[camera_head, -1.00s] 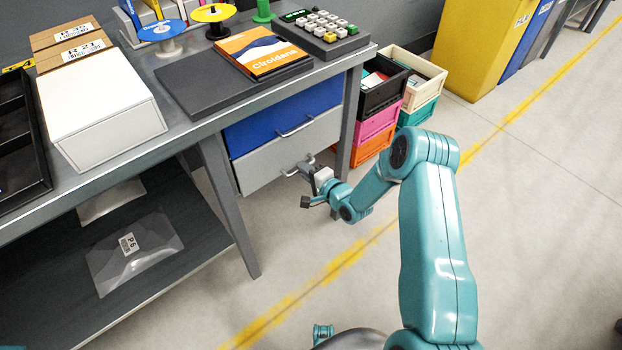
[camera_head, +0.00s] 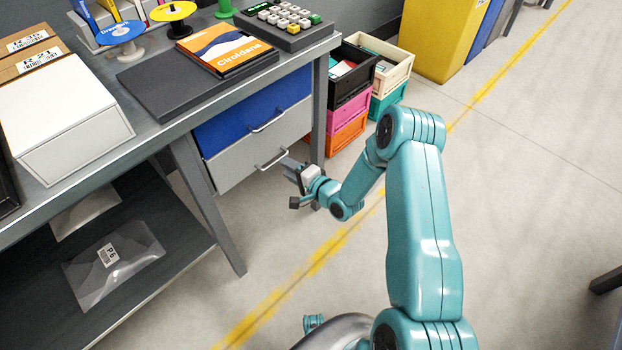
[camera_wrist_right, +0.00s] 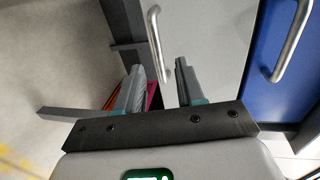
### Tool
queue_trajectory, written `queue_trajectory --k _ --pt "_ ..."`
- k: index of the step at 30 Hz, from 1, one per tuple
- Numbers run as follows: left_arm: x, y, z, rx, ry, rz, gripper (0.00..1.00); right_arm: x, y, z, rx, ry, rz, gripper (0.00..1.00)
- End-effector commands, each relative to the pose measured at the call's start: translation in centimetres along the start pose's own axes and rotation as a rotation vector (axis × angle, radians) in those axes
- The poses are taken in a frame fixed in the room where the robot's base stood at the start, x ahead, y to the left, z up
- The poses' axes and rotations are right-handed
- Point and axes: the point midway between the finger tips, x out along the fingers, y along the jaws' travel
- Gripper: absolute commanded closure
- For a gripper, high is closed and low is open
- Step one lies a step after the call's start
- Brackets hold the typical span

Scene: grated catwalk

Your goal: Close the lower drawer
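The lower drawer (camera_head: 245,163) is the light grey front under a blue upper drawer in the workbench. Its front looks about flush with the blue one; I cannot tell whether a small gap remains. Its metal bar handle (camera_head: 272,160) also shows in the right wrist view (camera_wrist_right: 155,40), just beyond my fingertips. My right gripper (camera_head: 291,184) is in front of the handle, a little apart from it. In the right wrist view its two fingers (camera_wrist_right: 159,70) are spread with nothing between them. My left gripper is in neither view.
The blue upper drawer (camera_head: 250,112) has its own bar handle. A bench leg (camera_head: 319,110) and stacked crates (camera_head: 347,103) stand right of the drawers. A lower shelf (camera_head: 150,235) lies to the left. The floor (camera_head: 520,200) on the right is mostly clear.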

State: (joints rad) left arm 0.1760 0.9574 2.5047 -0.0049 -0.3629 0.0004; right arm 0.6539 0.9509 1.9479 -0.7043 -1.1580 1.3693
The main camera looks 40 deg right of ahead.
Motion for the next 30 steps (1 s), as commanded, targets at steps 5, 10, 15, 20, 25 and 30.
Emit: queue_trajectory --k 5,10,15,20,25,30 --pt "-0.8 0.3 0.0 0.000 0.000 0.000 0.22 -5.1 -0.1 -0.1 0.003 0.004 0.003 0.62" --pt "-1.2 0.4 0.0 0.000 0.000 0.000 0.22 -8.8 -0.1 -0.1 0.003 0.003 0.001 0.62" --pt "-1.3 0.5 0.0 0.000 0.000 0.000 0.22 -10.8 -0.1 0.0 0.001 0.000 -0.001 0.62" --pt "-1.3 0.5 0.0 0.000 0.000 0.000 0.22 -11.4 -0.1 0.0 0.000 0.000 -0.002 0.62" --pt "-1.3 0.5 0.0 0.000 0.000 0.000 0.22 -11.4 -0.1 0.0 0.000 0.000 -0.002 0.62" --pt "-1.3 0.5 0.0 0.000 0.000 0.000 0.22 -11.4 -0.1 0.0 0.000 0.000 -0.002 0.62"
